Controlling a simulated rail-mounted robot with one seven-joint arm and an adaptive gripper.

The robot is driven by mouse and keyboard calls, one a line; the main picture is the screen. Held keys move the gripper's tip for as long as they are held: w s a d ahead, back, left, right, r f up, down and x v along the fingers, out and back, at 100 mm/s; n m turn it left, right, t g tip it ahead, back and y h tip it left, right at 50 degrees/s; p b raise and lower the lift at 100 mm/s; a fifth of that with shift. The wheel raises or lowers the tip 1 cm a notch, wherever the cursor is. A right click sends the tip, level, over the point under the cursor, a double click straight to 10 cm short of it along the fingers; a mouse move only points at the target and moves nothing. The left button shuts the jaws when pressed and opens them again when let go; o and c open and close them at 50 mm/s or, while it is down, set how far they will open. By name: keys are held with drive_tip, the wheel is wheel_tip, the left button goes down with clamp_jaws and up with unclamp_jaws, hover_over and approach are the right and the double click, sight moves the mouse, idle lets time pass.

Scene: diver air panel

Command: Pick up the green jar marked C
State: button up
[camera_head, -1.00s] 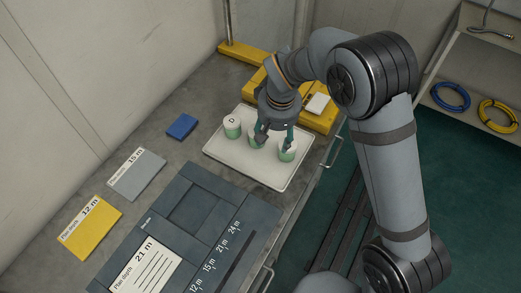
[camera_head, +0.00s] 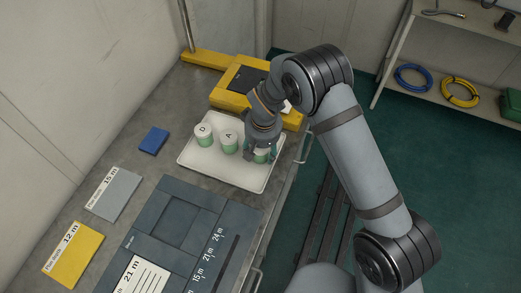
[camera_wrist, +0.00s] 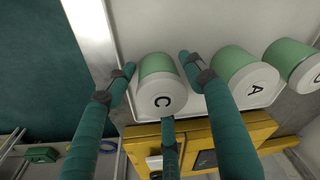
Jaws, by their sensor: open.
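The green jar marked C (camera_wrist: 158,85) has a white lid and stands on the white tray (camera_head: 212,168). In the wrist view it lies between the spread teal fingers of my gripper (camera_wrist: 157,66), with a third finger in front of its lid. In the head view jar C (camera_head: 261,157) is at the right of the row, partly hidden by my gripper (camera_head: 261,154). My gripper is open around the jar; I cannot tell whether any finger touches it.
Jar A (camera_head: 229,142) stands just left of jar C, close to one finger in the wrist view. Jar D (camera_head: 203,136) is further left. A yellow case (camera_head: 226,97) lies behind the tray. A dark depth panel (camera_head: 178,235) lies in front.

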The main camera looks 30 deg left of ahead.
drive_tip(key=shift+c, duration=0.9)
drive_tip(key=c, duration=0.8)
